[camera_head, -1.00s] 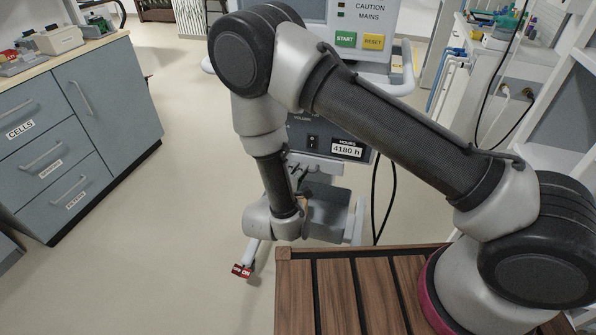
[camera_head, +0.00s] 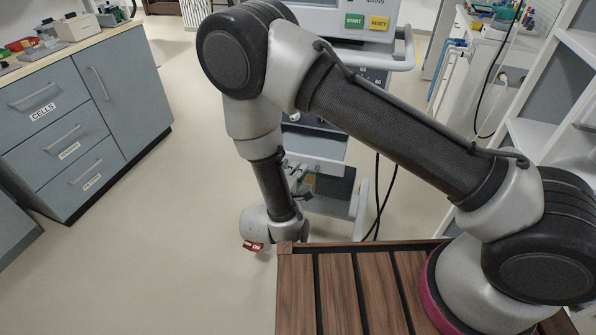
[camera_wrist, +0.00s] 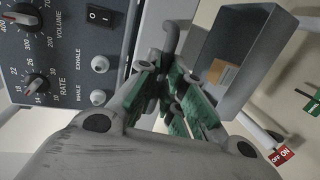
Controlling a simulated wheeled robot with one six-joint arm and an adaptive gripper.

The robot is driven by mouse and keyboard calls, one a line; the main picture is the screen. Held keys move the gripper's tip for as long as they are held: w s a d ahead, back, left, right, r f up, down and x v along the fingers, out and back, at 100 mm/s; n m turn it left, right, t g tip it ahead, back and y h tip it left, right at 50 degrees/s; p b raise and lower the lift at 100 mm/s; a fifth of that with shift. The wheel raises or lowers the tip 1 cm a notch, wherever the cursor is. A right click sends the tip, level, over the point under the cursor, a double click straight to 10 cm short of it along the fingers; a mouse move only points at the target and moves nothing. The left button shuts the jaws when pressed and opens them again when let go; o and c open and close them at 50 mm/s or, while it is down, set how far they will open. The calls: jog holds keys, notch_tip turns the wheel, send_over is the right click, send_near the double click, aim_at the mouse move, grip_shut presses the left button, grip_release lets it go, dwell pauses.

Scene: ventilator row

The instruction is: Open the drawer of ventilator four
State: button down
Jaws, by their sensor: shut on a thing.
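The ventilator (camera_head: 356,54) stands ahead, partly behind my arm. No ventilator number is legible. Its grey drawer (camera_head: 335,192) is low on the front and stands open. In the wrist view I see into the drawer (camera_wrist: 279,52), and a small brown box (camera_wrist: 222,73) lies inside. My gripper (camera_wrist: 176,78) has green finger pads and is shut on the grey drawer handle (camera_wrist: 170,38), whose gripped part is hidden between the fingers. In the head view my gripper (camera_head: 303,188) is mostly hidden by my wrist.
A blue-grey cabinet (camera_head: 85,115) stands at the left, with clear floor before it. A red ON/OFF tag (camera_head: 253,246) shows near my wrist. Black cables (camera_head: 378,200) hang right of the drawer. White shelving (camera_head: 560,100) stands at the right.

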jog(key=shift+s, duration=0.15)
jog(key=c, duration=1.5)
grip_release()
